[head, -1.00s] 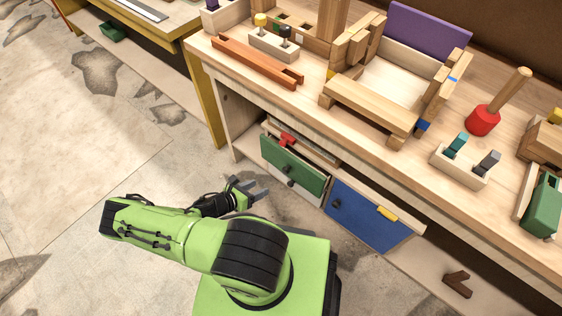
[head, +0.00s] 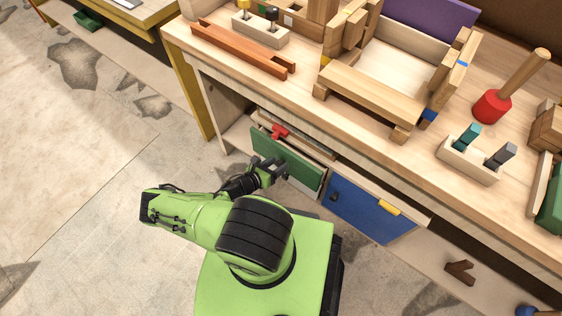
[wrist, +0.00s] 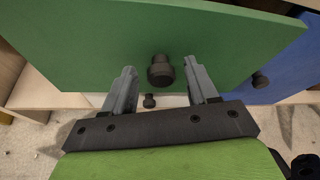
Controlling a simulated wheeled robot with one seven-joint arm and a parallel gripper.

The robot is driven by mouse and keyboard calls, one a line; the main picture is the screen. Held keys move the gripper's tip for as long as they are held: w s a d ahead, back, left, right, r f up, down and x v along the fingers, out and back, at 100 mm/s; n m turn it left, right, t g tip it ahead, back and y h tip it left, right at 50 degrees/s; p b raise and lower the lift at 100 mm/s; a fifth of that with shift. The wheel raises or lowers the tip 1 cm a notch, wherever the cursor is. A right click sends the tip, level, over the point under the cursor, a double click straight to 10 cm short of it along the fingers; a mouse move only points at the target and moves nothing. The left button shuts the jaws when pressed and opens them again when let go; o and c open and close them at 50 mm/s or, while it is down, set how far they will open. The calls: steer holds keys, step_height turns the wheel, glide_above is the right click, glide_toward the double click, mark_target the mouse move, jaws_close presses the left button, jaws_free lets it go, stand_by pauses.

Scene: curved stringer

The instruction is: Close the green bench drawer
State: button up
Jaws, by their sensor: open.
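The green bench drawer (head: 294,163) stands partly open under the bench, with a red thing (head: 279,131) at its open top. In the wrist view its green front (wrist: 90,45) fills the upper part, with a dark round knob (wrist: 161,71) in it. My gripper (head: 275,165) is open and empty right at the drawer front. In the wrist view its two grey fingers (wrist: 161,76) stand to either side of the knob, apart from it. I cannot tell whether the fingertips touch the drawer front.
A blue drawer (head: 368,212) with a yellow thing (head: 389,207) on its top edge is just right of the green one. The workbench top (head: 320,110) overhangs both. A brown piece (head: 460,271) lies on the lower shelf. Bare floor (head: 90,200) is clear on the left.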

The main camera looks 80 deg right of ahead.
steer(key=shift+s+d, duration=0.1)
steer(key=shift+d, duration=0.1)
jaws_close()
stand_by(0.3)
